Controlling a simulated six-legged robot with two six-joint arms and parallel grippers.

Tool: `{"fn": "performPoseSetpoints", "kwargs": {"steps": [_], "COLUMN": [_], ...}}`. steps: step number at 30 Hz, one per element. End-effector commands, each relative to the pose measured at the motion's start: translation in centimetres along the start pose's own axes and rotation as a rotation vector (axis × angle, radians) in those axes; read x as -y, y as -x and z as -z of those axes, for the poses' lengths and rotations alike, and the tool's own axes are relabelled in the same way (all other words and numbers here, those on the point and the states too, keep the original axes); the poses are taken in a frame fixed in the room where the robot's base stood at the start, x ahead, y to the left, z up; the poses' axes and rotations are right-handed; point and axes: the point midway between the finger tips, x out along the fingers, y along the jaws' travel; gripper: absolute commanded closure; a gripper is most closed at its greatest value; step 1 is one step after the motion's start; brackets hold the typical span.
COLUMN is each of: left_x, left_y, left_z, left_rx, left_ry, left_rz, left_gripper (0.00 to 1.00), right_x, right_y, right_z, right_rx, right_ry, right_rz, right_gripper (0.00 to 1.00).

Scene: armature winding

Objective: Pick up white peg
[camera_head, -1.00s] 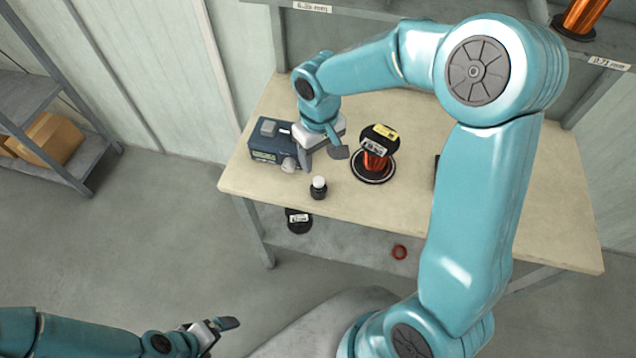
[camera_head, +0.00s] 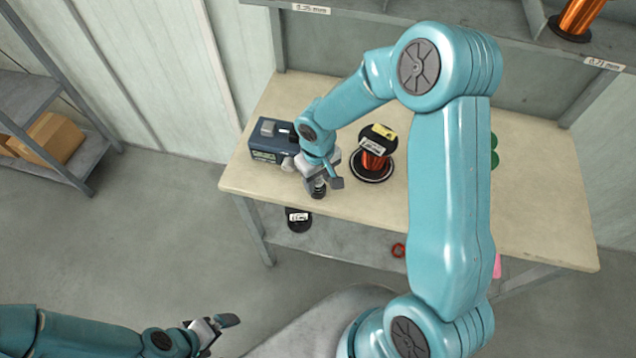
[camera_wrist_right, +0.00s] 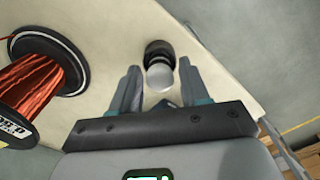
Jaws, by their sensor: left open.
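The white peg (camera_wrist_right: 159,76) shows in the right wrist view as a rounded white top in a black round holder (camera_wrist_right: 157,50). In the head view the black holder (camera_head: 318,191) stands near the table's front edge, and my right gripper hides the white top. My right gripper (camera_head: 324,180) is low over the holder. In the right wrist view its fingers (camera_wrist_right: 160,86) are apart, with the white top between them; contact cannot be told. My left gripper (camera_head: 222,326) is open and empty at the lower left, away from the table.
A copper wire spool (camera_head: 374,158) stands on a round black base right of my right gripper. A blue-grey device (camera_head: 268,142) with a display is at the left. Below the table are a black spool (camera_head: 298,219) and a red ring (camera_head: 398,250). The table's right side (camera_head: 545,210) is clear.

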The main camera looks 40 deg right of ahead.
Motion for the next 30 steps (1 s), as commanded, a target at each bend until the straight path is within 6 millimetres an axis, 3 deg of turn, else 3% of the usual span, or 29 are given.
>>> {"fn": "performPoseSetpoints", "kwargs": {"steps": [1,3,4,17,23,30], "left_x": [0.0,0.0,0.0,0.0,0.1,0.1], "left_y": [0.0,0.0,0.0,0.0,-0.1,-0.4], "left_z": [0.0,0.0,0.0,0.0,0.0,0.0], "left_rx": [0.000,0.000,0.000,0.000,0.000,0.000], "left_ry": [0.000,0.000,0.000,0.000,0.000,0.000], "left_rz": [0.000,0.000,0.000,0.000,0.000,0.000], "left_gripper": [0.00,0.00,0.00,0.00,0.00,0.00], "right_x": [0.0,0.0,0.0,-0.1,-0.1,0.0], "right_y": [0.0,0.0,0.0,1.1,5.0,12.6], "right_z": [0.0,0.0,0.0,0.1,0.2,0.1], "right_rx": [0.000,0.000,0.000,-0.002,-0.008,-0.009], "right_ry": [0.000,0.000,0.000,0.000,-0.002,-0.001], "right_rz": [0.000,0.000,0.000,-0.002,-0.002,-0.001], "right_gripper": [0.73,0.96,1.00,1.00,1.00,1.00]}}
